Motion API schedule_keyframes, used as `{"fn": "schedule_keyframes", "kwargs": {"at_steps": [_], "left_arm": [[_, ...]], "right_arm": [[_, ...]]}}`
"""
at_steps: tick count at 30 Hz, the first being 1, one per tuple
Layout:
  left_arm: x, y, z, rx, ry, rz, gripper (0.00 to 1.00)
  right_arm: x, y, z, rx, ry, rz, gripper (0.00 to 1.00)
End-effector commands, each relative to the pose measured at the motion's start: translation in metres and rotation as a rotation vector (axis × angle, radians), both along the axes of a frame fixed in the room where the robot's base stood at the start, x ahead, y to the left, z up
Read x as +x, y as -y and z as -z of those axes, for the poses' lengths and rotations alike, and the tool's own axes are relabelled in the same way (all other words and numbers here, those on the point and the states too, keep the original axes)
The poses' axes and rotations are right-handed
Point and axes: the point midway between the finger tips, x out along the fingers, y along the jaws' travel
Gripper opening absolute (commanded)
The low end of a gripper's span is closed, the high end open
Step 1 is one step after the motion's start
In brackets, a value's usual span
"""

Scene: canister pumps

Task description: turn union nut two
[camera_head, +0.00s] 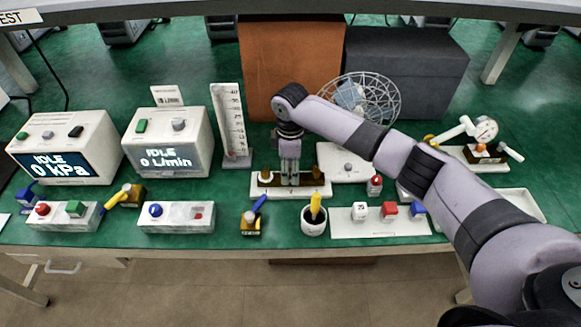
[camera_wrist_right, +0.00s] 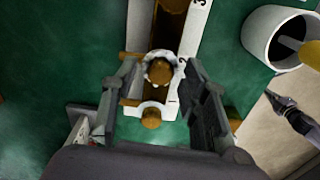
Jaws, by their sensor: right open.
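A white holder (camera_head: 262,190) carries brown fittings and stands in the middle of the green bench. In the right wrist view the holder (camera_wrist_right: 186,42) bears the marks 1, 2 and 3. The brown nut beside mark 2 (camera_wrist_right: 160,73) sits in a white collar. Another brown piece (camera_wrist_right: 151,118) is near mark 1. My right gripper (camera_head: 290,182) points down over the middle of the holder. In the wrist view its open fingers (camera_wrist_right: 162,95) lie on either side of the nut at mark 2, with gaps. My left gripper is out of view.
A white cup (camera_head: 314,221) with a yellow-handled tool stands in front of the holder. A white plate (camera_head: 348,163) is close on the right, and a gauge board (camera_head: 230,125) stands behind left. Display boxes (camera_head: 170,142) fill the left side. A wire basket (camera_head: 385,100) is behind.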

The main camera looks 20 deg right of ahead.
Motion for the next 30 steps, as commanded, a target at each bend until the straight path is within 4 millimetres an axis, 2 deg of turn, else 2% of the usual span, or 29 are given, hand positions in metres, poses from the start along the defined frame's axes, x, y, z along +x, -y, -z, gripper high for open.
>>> {"fn": "schedule_keyframes", "kwargs": {"at_steps": [7,25,30], "left_arm": [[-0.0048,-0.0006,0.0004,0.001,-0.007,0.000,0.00],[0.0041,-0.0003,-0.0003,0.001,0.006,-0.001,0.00],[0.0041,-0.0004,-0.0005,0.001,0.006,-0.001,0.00]], "right_arm": [[-0.0001,-0.0001,0.0004,0.000,0.000,0.000,0.40],[-0.0001,0.0000,0.0000,0.000,-0.001,0.000,0.00],[-0.0002,-0.0001,-0.0001,0.000,-0.001,0.001,0.00]]}}
